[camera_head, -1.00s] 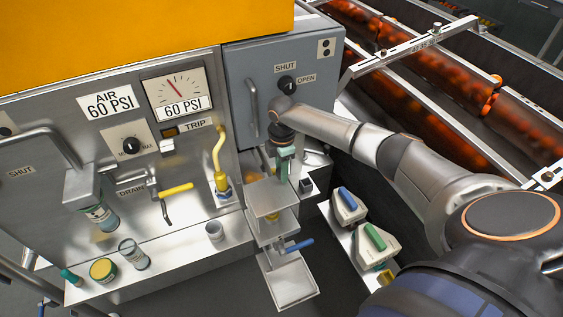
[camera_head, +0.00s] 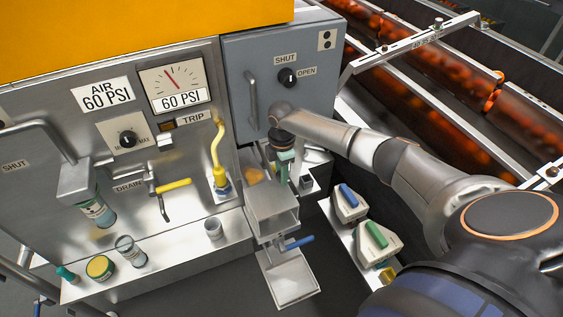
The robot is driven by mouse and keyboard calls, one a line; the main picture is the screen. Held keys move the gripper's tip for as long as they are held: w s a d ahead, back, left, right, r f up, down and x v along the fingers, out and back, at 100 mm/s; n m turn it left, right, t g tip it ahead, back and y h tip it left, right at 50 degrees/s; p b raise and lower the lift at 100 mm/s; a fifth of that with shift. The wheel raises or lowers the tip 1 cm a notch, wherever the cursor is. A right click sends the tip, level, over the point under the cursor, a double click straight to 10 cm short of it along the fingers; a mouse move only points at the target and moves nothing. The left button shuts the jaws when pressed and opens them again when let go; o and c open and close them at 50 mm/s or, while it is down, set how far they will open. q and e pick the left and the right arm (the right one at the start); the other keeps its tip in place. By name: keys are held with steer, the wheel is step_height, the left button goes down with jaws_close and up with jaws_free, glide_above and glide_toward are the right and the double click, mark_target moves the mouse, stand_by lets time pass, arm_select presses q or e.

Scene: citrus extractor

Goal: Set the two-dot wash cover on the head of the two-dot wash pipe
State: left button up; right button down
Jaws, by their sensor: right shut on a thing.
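My right gripper (camera_head: 282,145) reaches in from the right, in front of the grey cabinet's lower edge. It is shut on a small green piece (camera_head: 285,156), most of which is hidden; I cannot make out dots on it. A pale upright post (camera_head: 295,174) stands just right of and below the gripper. I cannot tell whether it is the two-dot wash pipe, or whether the held piece touches it. A two-dot plate (camera_head: 326,46) is on the cabinet's upper right. My left gripper is not in view.
A metal chute (camera_head: 272,208) with a blue handle (camera_head: 298,243) and a tray (camera_head: 291,279) stand below the gripper. Blue- and green-handled blocks (camera_head: 376,243) sit on a shelf at right. A curved yellow pipe (camera_head: 217,155) is at left. Several jars line the front ledge.

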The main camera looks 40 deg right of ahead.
steer(key=shift+f+b, duration=0.3)
steer(key=shift+f, duration=0.2)
steer(key=c, duration=0.5)
jaws_free()
step_height(320, 180, up, 13)
steer(key=shift+f+p, duration=0.2)
steer(key=shift+p, duration=0.35)
